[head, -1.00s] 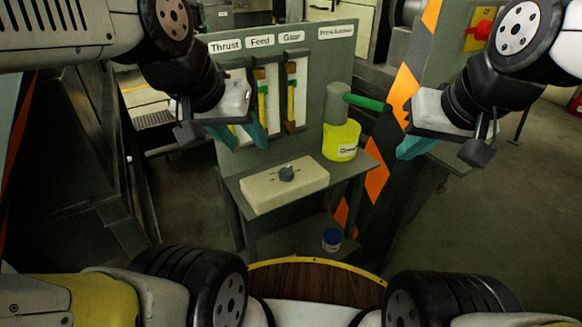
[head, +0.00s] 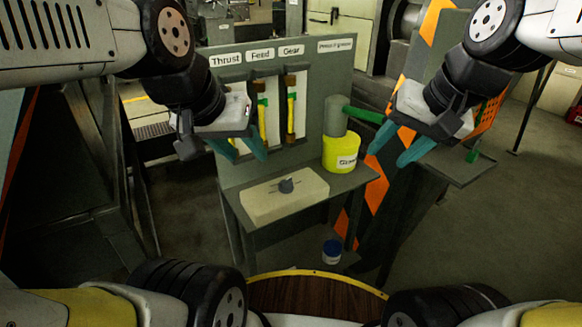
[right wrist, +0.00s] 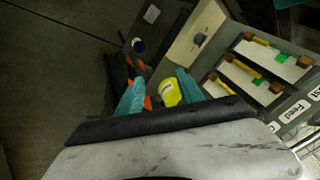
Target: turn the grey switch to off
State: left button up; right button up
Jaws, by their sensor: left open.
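The box lies on the dark green table below the labelled panel. In the right wrist view the switch (right wrist: 199,39) shows near the top, on its box. My left gripper (head: 249,159) is open and empty, above and left of the switch in the picture, in front of the panel. My right gripper (head: 386,158) is open, to the right of the table. Its fingers also show in the right wrist view (right wrist: 159,75), on either side of a yellow bucket beyond them. Neither gripper touches the switch.
The yellow bucket (head: 340,152) stands on the table's right side under a grey cylinder with a green handle (head: 366,115). Upright levers (head: 290,108) are on the panel. An orange-striped post (head: 377,185) is at the right. A blue-lidded jar (head: 332,250) stands below.

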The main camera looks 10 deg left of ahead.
jog(key=w+a+f+m+g, duration=0.4)
jog(key=w+a+m, duration=0.2)
jog(key=w+a, duration=0.25)
jog(key=m+g+h, duration=0.1)
jog(key=m+h, duration=0.3)
jog(key=m, duration=0.2)
send_near(286, 185)
jog(key=shift+w+d+f, duration=0.15)
jog(key=shift+w+f, duration=0.2)
jog(key=shift+w, duration=0.15)
jog(key=shift+f+m, duration=0.15)
jog(key=shift+m, duration=0.15)
jog(key=shift+a+f, duration=0.25)
jog(key=shift+f, duration=0.1)
jog(key=f, duration=0.7)
jog(key=shift+s+d, duration=0.1)
jog(key=shift+s, duration=0.15)
jog(key=shift+c, duration=0.2)
grip_shut()
